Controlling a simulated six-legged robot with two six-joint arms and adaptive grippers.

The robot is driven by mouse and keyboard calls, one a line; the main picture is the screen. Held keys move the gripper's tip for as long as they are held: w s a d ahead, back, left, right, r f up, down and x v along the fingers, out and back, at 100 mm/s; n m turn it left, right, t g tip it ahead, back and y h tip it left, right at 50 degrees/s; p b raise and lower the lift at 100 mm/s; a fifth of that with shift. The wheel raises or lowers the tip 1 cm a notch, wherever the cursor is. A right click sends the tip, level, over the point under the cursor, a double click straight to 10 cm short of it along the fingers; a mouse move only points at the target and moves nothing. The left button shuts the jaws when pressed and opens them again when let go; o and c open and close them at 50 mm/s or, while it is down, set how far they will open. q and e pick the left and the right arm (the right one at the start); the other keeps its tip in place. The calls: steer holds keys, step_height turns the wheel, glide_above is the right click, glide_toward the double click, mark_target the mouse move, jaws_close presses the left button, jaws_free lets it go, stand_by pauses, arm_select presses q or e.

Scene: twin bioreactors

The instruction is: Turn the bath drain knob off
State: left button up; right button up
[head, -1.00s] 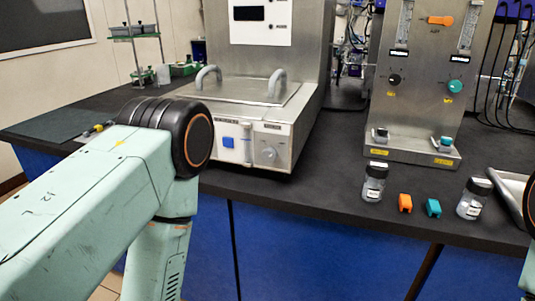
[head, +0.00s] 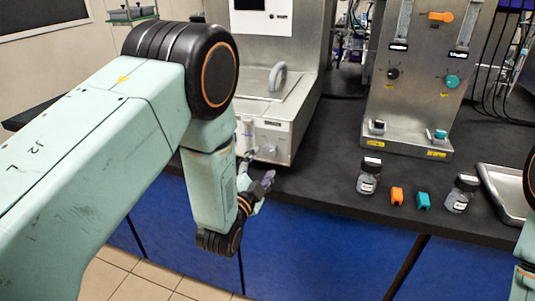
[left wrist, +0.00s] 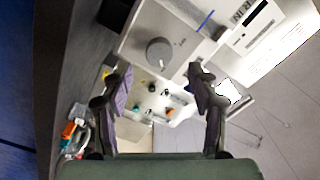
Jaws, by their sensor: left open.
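The steel water bath (head: 300,95) stands on the dark bench, partly hidden behind my left arm. Its drain knob (head: 267,149), a round grey dial, is on the light front panel. In the left wrist view the knob (left wrist: 159,52) shows clearly, with a pointer ridge, beyond the fingertips and apart from them. My left gripper (head: 256,173) is open and empty just in front of the panel, slightly below the knob in the head view. Its two fingers also show in the left wrist view (left wrist: 162,92). My right gripper is out of view; only part of that arm shows at the right edge.
A steel panel with dials (head: 415,110) stands at the back right. Bare bench lies between bath and bottles.

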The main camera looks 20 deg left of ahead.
mark_target(269, 152)
arm_select(q)
steer(key=shift+w+d, duration=0.1)
steer(key=shift+w, duration=2.75)
steer(key=c, duration=1.2)
